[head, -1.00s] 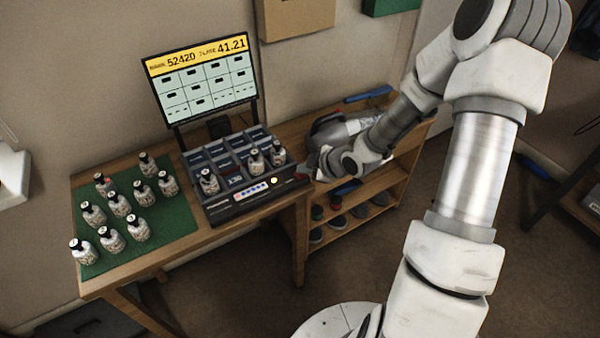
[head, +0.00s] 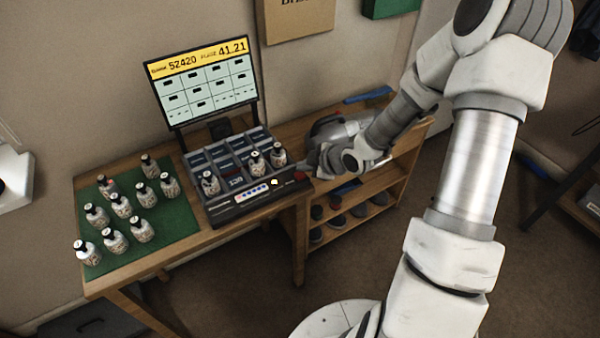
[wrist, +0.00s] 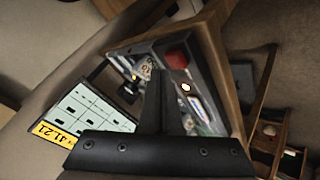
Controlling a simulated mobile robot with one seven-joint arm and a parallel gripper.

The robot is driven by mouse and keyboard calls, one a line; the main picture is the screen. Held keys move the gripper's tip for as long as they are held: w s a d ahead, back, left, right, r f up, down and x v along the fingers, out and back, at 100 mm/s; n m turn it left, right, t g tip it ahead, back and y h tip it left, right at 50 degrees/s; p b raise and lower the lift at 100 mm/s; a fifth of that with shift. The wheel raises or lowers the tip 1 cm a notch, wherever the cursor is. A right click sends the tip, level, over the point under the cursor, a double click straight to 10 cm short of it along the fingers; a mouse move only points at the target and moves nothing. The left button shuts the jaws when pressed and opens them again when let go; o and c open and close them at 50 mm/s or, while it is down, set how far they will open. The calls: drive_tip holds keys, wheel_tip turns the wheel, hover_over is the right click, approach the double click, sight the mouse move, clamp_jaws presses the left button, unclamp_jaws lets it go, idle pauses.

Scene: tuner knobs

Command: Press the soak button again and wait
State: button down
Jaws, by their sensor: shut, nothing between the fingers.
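A red button (wrist: 177,58) sits at the end of the dark console (head: 222,214) in the wrist view; I take it to be the soak button, though no label is readable. A small white light (head: 274,183) glows on the console front, and also shows in the wrist view (wrist: 186,87). My gripper (wrist: 160,74) is shut and empty, its fingertips close to the red button; I cannot tell whether they touch. In the head view my gripper (head: 303,174) is at the console's right end. The screen (head: 205,80) reads 52420 and 41.21.
Three bottles (head: 256,163) stand in the console's compartments. Several more bottles stand on a green mat (head: 185,215) at the left. A grey and red tool (head: 330,127) lies behind my wrist. Shelves (head: 352,212) with dark round items are below right.

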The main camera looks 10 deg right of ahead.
sight(304, 176)
drive_tip(key=shift+r, duration=0.1)
wheel_tip(304, 176, up, 5)
drive_tip(key=p, duration=0.4)
drive_tip(key=shift+p, duration=0.3)
idle(0.4)
